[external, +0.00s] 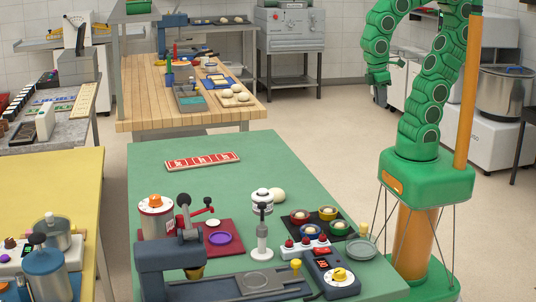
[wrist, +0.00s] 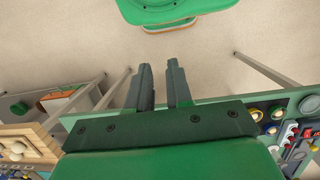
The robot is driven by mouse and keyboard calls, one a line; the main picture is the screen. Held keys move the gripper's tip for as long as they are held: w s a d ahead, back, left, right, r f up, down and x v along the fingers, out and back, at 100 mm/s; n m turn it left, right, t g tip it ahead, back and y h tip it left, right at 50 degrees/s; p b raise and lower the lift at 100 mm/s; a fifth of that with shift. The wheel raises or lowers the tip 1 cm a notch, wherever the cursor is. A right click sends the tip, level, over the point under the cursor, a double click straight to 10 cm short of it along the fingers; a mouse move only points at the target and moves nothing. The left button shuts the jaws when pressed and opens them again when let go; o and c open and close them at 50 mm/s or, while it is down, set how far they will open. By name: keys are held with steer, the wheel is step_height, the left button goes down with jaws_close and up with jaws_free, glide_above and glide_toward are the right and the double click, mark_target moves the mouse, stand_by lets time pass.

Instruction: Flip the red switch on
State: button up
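A dark control box (external: 331,276) with a yellow-topped dial stands at the near right of the green table. A small red part, possibly the red switch (external: 322,263), shows on its top face; it is too small to tell its position. A white strip with several red buttons (external: 304,246) lies just behind the box. My gripper (external: 378,78) hangs from the curled green arm, far from the box and off the table. In the wrist view, my gripper (wrist: 159,65) has its two dark fingers apart, with nothing between them, over the floor.
The green table (external: 150,180) also bears a dark press (external: 165,258), a red mat, several colored pots and a grey plate (external: 361,249) at its right edge. A yellow table (external: 75,180) stands left, a wooden bench (external: 140,95) behind. Floor between them is clear.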

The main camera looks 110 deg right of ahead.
steer(key=shift+w+d, duration=0.1)
steer(key=shift+d, duration=0.35)
steer(key=shift+c, duration=1.2)
steer(key=d+h, duration=0.1)
steer(key=w+d+g, duration=0.1)
steer(key=d+g+h, duration=0.1)
steer(key=shift+w+d+r+m+h, duration=0.2)
steer(key=shift+w+r+m+h, duration=0.05)
steer(key=shift+r+m+h, duration=0.05)
jaws_close()
steer(key=w+a+f+t, duration=0.1)
steer(key=w+a+t, duration=0.1)
steer(key=w+a, duration=0.9)
steer(key=w+a+t, duration=0.3)
steer(key=w+a, duration=0.4)
steer(key=w, duration=0.8)
steer(key=w+a+f+t+y, duration=0.1)
steer(key=w+a+f, duration=0.1)
steer(key=a, duration=0.9)
steer(key=w+a+f+t+y, duration=0.1)
steer(key=w+a+f, duration=0.1)
steer(key=a, duration=1)
steer(key=w+a+f+t+y, duration=0.1)
steer(key=w+a+f, duration=0.1)
steer(key=a, duration=1)
steer(key=shift+w+f+t, duration=0.15)
steer(key=shift+w+t, duration=0.15)
steer(key=shift+w, duration=0.5)
steer(key=shift+a, duration=0.1)
